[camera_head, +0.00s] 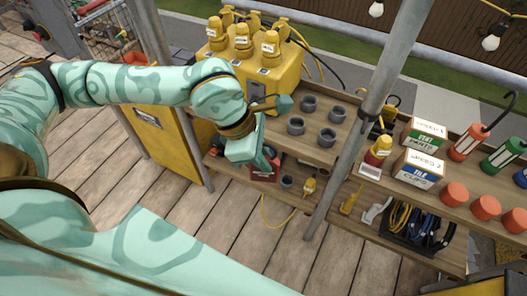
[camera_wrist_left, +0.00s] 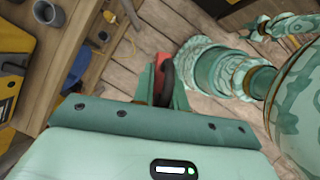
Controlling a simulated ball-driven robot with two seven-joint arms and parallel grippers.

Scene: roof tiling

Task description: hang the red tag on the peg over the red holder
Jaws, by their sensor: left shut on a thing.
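My left gripper (camera_head: 267,160) hangs in front of the bench's left part, beside the grey cups and above the lower shelf. In the left wrist view its fingers (camera_wrist_left: 163,80) are shut on a small red piece (camera_wrist_left: 162,58), which looks like the red tag. A dark, curved loop (camera_wrist_left: 168,78) shows at the fingers with it. In the head view, a red thing (camera_head: 263,173) shows just below the fingers; I cannot tell whether it is the tag or something on the shelf. I cannot make out the peg or the red holder for certain. My right gripper is not in view.
A yellow box (camera_head: 265,75) with several yellow-capped items stands behind my gripper. Grey cups (camera_head: 295,126) stand to its right. A grey pole (camera_head: 372,105) rises in front of the bench. Further right are cartons (camera_head: 418,168), red and green lantern-like cylinders (camera_head: 467,142) and orange cups (camera_head: 454,194).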

